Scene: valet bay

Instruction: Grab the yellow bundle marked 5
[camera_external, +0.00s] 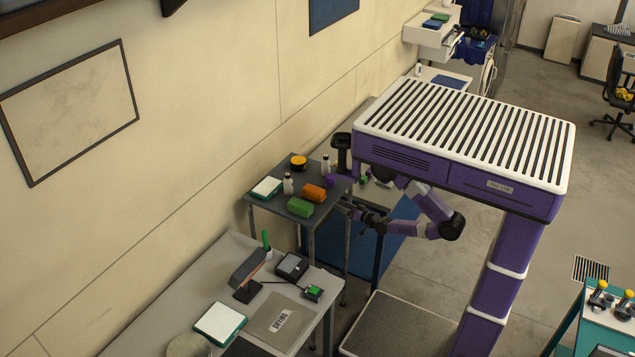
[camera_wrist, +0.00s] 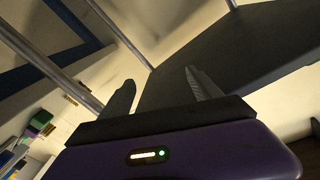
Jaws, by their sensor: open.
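I cannot make out a yellow bundle or a mark 5 for certain in either view. A round yellow item with a dark base (camera_external: 298,162) sits at the back of the small dark table (camera_external: 327,211) in the external view. My gripper (camera_external: 362,220) is low beside that table's right side, below its top. In the wrist view my gripper (camera_wrist: 160,78) is open, with nothing between its fingers. A dark flat panel (camera_wrist: 230,55), seemingly of the table, fills the upper right there.
The small table also holds an orange block (camera_external: 314,193), a green block (camera_external: 300,207), a white-topped pad (camera_external: 266,187) and small bottles. A grey bench (camera_external: 190,292) with a scanner stand is in front. Small coloured items (camera_wrist: 40,121) show far left in the wrist view.

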